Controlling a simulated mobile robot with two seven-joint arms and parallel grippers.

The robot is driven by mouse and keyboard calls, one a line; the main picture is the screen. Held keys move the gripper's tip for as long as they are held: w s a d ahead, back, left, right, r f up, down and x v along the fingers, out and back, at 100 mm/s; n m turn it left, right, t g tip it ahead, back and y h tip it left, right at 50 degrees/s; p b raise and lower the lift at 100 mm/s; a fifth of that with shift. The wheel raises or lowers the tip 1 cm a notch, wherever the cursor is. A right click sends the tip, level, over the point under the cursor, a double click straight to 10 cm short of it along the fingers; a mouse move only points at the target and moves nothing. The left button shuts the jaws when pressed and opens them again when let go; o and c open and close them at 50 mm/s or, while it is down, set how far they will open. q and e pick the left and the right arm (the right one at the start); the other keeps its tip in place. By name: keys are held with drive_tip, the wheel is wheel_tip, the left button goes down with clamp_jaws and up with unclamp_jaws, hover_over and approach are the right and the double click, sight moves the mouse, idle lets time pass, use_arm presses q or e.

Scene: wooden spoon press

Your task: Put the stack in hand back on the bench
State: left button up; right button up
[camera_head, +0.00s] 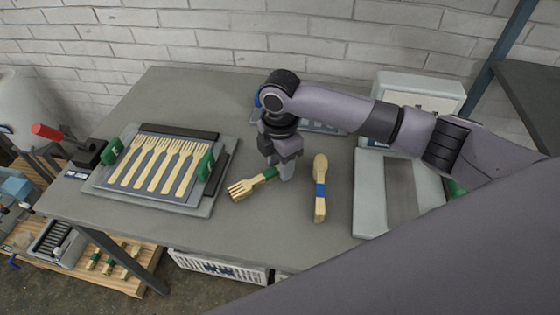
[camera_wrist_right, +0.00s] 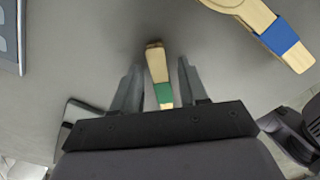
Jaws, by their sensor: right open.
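A stack of wooden forks (camera_head: 243,187) with a green band lies on the grey bench (camera_head: 270,222). The stack also shows in the right wrist view (camera_wrist_right: 157,66), where its handle end lies between the two fingers with a gap on each side. My right gripper (camera_head: 283,170) is open, low over the bench at the handle end of the fork stack. Its fingers also show in the right wrist view (camera_wrist_right: 158,85). The fingers hide part of the handles in the head view. My left gripper is not in view.
A stack of wooden spoons with a blue band (camera_head: 320,190) lies just right of the gripper. A press plate with several wooden forks (camera_head: 152,165) and green handles is at left. A grey frame (camera_head: 368,205) and white machine stand at right. The bench front is clear.

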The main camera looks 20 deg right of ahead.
wheel_tip(320, 180, up, 12)
drive_tip(key=shift+r, duration=0.15)
idle(0.3)
drive_tip(key=shift+s, duration=0.1)
idle(0.3)
